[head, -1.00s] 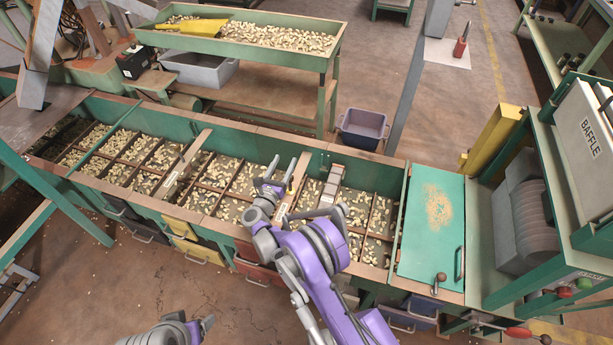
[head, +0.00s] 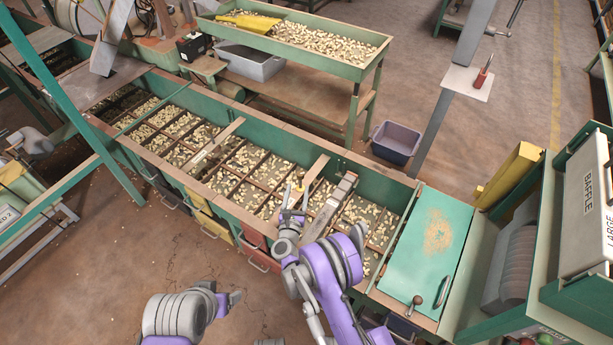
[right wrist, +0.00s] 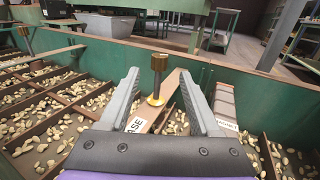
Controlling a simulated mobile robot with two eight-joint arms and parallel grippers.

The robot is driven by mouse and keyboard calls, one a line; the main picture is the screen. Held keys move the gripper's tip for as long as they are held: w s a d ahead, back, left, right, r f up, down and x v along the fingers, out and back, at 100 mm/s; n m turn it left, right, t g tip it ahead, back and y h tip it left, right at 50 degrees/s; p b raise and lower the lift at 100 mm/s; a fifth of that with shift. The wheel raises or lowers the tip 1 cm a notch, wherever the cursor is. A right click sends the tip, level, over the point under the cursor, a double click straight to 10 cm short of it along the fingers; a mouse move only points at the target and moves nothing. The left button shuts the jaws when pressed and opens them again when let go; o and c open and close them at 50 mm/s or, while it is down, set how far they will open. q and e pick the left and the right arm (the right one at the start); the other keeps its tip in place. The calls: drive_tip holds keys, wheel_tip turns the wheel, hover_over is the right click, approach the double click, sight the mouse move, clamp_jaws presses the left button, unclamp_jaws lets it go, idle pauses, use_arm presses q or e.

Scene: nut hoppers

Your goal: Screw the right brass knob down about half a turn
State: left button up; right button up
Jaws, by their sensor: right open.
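The right brass knob (right wrist: 159,66) is an upright cylinder on a thin stem, with a yellow collar at its foot. It stands on a slanting wooden slat (right wrist: 150,117) across the hopper; the slat's label is partly hidden. My right gripper (head: 292,197) is over the trough at that slat. In the right wrist view its open fingers (right wrist: 162,85) stand either side of the knob's line, with gaps on both sides; I cannot tell its exact depth between them. A second brass knob (right wrist: 25,33) stands on the left slat. My left gripper (head: 233,298) is low, away from the trough.
The green trough holds nuts in several divided cells. A grey-topped slat (head: 332,205) lies just right of my right gripper. A green lid (head: 428,262) and the baffle cabinet (head: 583,195) stand further right. A bin (head: 396,142) sits on the floor behind.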

sight(300, 178)
drive_tip(key=w, duration=0.5)
drive_tip(key=w+d, duration=0.1)
drive_tip(key=w, duration=0.1)
drive_tip(key=shift+w+d, duration=0.1)
drive_tip(key=shift+w, duration=0.1)
clamp_jaws()
